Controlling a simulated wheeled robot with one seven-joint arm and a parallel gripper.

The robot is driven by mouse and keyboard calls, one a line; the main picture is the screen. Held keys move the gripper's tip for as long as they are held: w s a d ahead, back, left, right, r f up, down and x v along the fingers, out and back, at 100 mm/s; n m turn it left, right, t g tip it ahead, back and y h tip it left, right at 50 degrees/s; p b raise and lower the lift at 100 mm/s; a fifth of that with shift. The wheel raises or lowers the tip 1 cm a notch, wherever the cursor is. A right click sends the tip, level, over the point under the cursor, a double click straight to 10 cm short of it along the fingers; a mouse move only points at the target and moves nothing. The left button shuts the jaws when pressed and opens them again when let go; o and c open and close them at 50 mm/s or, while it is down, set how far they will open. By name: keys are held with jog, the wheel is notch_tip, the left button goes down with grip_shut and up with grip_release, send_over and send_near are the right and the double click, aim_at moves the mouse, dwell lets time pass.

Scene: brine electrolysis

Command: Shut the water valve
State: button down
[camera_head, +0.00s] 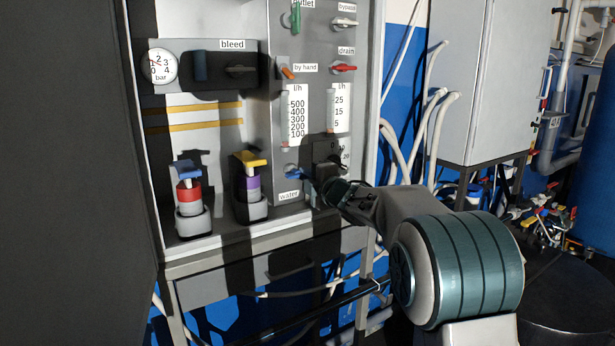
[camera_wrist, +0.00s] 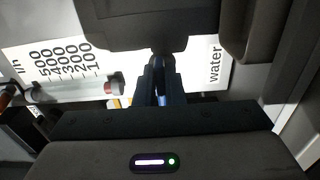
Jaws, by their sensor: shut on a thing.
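The water valve's blue handle (camera_head: 297,172) is on the lower part of the grey panel, just above the white label "water" (camera_head: 289,195). The handle points to the right and slightly down. My gripper (camera_head: 314,190) is at the handle's outer end, shut on it. In the wrist view the two dark fingers of my gripper (camera_wrist: 160,78) are close together, with a strip of blue handle (camera_wrist: 161,97) between them. The valve's stem is largely hidden there by my gripper. The label "water" (camera_wrist: 213,64) shows to the right of the fingers.
Flow scales (camera_head: 297,112) are above the valve. The red drain valve (camera_head: 343,68) and orange by-hand valve (camera_head: 287,72) are higher up. A red-banded bottle (camera_head: 188,193) and a purple-banded bottle (camera_head: 253,187) stand to the left. White hoses (camera_head: 395,140) hang to the right.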

jog(key=c, duration=1.5)
grip_release()
jog(key=b+v, duration=0.3)
jog(key=v, duration=1)
jog(key=shift+s+d, duration=0.25)
jog(key=shift+s, duration=0.1)
